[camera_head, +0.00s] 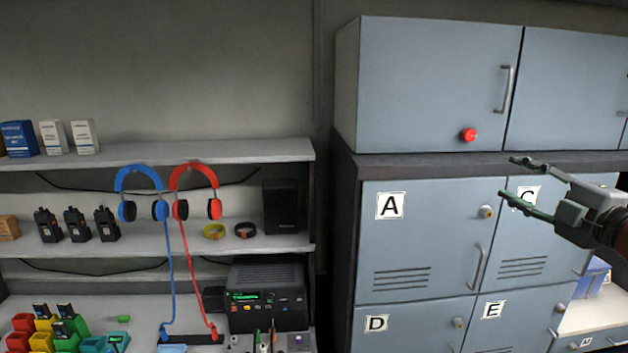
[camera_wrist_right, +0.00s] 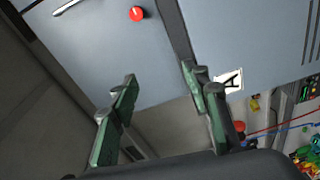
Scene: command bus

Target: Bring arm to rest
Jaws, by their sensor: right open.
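My right gripper (camera_head: 515,179) comes in from the right in the head view, in front of the blue-grey lockers near the door marked C (camera_head: 527,196). Its green fingers are spread apart with nothing between them. In the right wrist view the same open fingers (camera_wrist_right: 158,92) show with the cabinet door and its red knob (camera_wrist_right: 137,14) beyond them. My left gripper does not show in either view.
The upper cabinet (camera_head: 430,80) bears a red knob (camera_head: 468,135). Lockers A (camera_head: 420,235), D and E stand below. Shelves (camera_head: 120,155) at left hold radios, boxes, blue headphones (camera_head: 139,180) and red headphones (camera_head: 194,178). A black radio unit (camera_head: 268,290) sits beneath.

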